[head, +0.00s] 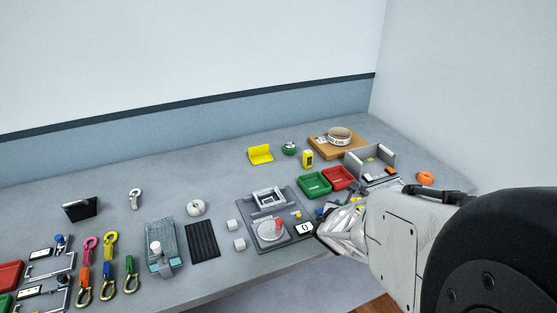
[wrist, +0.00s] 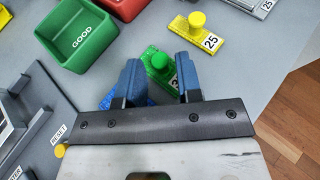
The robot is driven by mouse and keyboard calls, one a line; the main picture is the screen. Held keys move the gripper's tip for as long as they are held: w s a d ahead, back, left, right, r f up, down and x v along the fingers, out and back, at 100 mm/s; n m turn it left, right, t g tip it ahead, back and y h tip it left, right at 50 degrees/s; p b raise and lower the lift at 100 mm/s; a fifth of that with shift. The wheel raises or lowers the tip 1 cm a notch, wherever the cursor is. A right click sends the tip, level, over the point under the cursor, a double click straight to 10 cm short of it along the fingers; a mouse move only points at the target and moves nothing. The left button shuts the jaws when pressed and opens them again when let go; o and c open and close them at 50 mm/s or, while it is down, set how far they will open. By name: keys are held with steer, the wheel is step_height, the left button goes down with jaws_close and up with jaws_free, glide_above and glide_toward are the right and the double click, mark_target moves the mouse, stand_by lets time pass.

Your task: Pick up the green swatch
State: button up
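The green swatch (wrist: 157,65) shows in the wrist view as a small flat green piece with a round green knob and a white number label. It lies between the two blue fingers of my gripper (wrist: 157,80). The fingers stand apart with a gap on each side of the knob, and part of the swatch and its label is hidden by the gripper. In the head view my gripper (head: 340,222) is low over the front right of the table, and the swatch cannot be made out there.
A green tray (wrist: 80,38) marked GOOD and a red tray (wrist: 125,6) lie beyond the fingers. A yellow swatch (wrist: 196,32) labelled 25 is to the right. A grey panel (wrist: 45,110) with a RESET label is on the left. The table edge is at the right.

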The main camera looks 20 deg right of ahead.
steer(key=shift+w+d+f, duration=0.2)
steer(key=shift+w+d, duration=0.15)
stand_by(0.3)
jaws_close()
